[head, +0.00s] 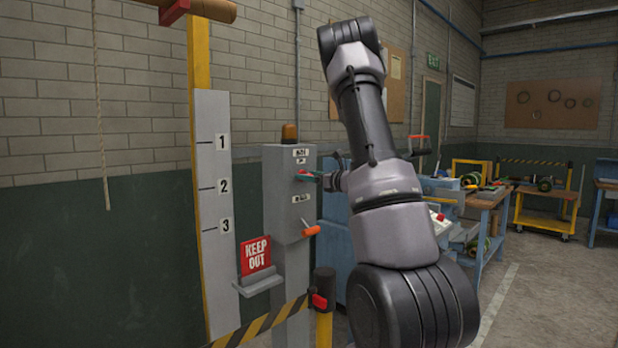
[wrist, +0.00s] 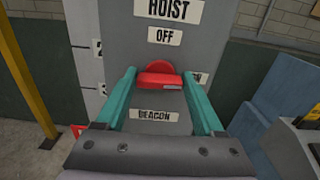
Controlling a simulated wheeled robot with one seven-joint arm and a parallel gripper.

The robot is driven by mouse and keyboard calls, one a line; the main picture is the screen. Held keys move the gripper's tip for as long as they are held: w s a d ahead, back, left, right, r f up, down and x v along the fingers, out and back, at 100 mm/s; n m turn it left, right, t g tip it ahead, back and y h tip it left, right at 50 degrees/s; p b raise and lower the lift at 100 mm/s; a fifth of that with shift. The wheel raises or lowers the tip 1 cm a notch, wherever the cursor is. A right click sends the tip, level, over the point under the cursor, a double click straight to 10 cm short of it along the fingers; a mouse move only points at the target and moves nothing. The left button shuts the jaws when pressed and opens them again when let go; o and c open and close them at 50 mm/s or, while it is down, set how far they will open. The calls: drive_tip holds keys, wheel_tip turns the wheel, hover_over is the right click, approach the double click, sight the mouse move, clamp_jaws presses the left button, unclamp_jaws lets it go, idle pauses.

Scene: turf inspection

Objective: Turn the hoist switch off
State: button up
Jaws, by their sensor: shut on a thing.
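The hoist switch is a red knob (wrist: 160,80) on the front of a grey control post (head: 289,215). Its bar lies crosswise, one end toward a partly hidden label at the right. The OFF label (wrist: 165,36) is above it, under the HOIST label (wrist: 168,9). My gripper (wrist: 160,75) has its teal fingers on either side of the knob and is shut on it. In the head view the red knob (head: 303,176) shows small at my gripper (head: 312,177), and my arm reaches in from the right.
A BEACON label (wrist: 155,115) is below the knob. An orange lever (head: 311,231) sticks out lower on the post. A KEEP OUT sign (head: 256,256), a striped barrier (head: 262,325) and a yellow post (head: 324,325) stand close by. Workbenches are at the right.

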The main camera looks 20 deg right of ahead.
drive_tip(key=n, duration=1.7)
drive_tip(key=shift+s+a+f, duration=0.1)
drive_tip(key=shift+a+f, duration=0.1)
drive_tip(key=shift+f, duration=0.15)
drive_tip(key=shift+n, duration=0.4)
drive_tip(key=o, duration=1.4)
drive_tip(key=shift+s, duration=0.1)
